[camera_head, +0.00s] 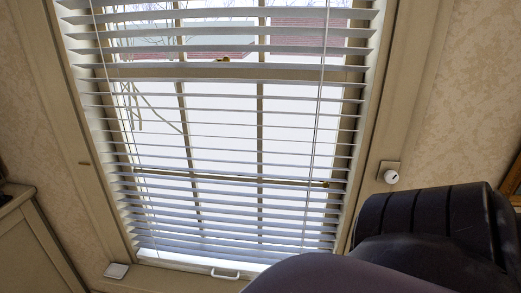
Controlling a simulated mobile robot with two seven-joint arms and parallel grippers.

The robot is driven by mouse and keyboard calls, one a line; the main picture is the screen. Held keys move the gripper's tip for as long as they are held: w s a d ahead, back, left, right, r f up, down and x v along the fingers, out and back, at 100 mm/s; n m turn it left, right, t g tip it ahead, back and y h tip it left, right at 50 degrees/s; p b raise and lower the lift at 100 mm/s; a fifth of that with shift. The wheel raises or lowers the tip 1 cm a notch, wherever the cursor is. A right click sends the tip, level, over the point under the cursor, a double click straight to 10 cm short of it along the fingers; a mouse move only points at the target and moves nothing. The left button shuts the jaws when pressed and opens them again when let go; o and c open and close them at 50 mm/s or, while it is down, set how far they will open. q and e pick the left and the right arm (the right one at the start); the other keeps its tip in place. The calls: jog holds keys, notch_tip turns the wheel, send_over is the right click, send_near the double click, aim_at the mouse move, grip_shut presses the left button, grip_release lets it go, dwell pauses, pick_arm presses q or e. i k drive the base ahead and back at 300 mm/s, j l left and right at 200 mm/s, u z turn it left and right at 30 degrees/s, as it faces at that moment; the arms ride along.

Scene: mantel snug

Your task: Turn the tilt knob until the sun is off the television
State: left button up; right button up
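A white round knob (390,177) sits on a small beige plate on the right side of the window frame. The white blind (240,125) hangs across the window with its slats apart, and bright daylight and bare branches show between them. A dark arm link of mine fills the lower right and reaches up close below the knob in the picture. I cannot tell whether it touches anything. Neither gripper is in view. The television is not in view.
The window frame (70,140) is beige, with patterned wallpaper on both sides. A white handle (225,274) is at the blind's bottom, and a small white box (116,270) is on the lower left of the frame. A beige cabinet (32,245) stands at lower left.

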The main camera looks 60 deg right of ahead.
aim_at(392, 177)
jog(key=l+z, duration=0.1)
jog(key=z, duration=0.6)
jog(key=l+z, duration=0.15)
jog(key=z, duration=0.2)
